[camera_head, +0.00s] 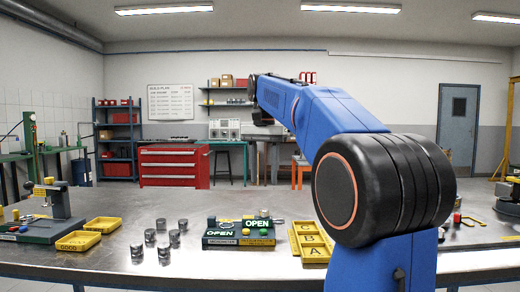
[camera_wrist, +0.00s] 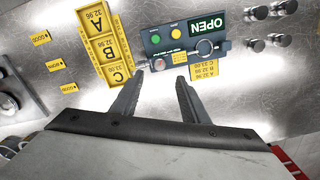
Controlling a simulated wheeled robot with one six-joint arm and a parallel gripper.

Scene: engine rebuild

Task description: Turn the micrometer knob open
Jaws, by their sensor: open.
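The micrometer station (camera_head: 240,241) is a dark green box on the steel bench, with lit green OPEN signs. In the wrist view the station (camera_wrist: 168,42) shows one OPEN sign, a green button, a yellow button and a dark round part (camera_wrist: 205,47). A small silver knob (camera_wrist: 158,64) sticks out at its left end, beside the yellow tray; I take it for the micrometer knob. My gripper (camera_wrist: 157,80) is open and empty. Its fingertips show to either side of and below the knob in the picture; contact cannot be told. My arm hides the gripper in the head view.
A yellow tray marked A, B, C (camera_head: 296,243) lies close beside the station; it also shows in the wrist view (camera_wrist: 127,64). Several metal pistons (camera_head: 164,252) stand on the other side. A yellow GOOD tray (camera_head: 78,241) and a fixture (camera_head: 62,205) are at far left.

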